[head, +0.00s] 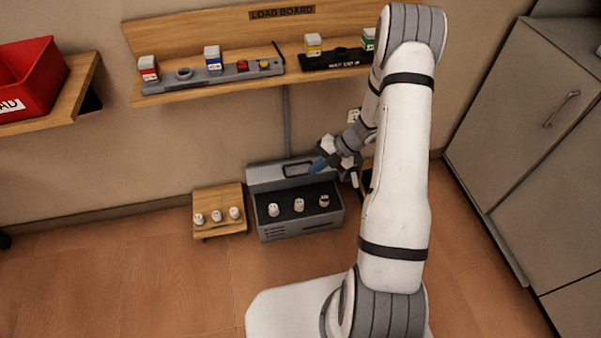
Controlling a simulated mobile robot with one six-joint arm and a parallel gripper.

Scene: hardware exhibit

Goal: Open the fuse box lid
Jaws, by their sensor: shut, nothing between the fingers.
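The grey fuse box (300,229) stands low against the back wall, left of my arm. Its lid (268,174) is swung up and leans back behind the box, with a dark handle on it. The inside is in view, and three white fuses (298,205) stand in a row on its dark floor. My gripper (318,165) is shut and empty, its blue fingertips in front of the lid's right part, close to the handle. I cannot tell whether they touch the lid. The wrist hides the lid's right end.
A small wooden stand (218,228) with three white fuses is left of the box. Above, a wooden load board shelf (215,89) carries several coloured blocks and a panel. A red bin (32,75) is at left, grey cabinets (530,110) at right. The floor in front is clear.

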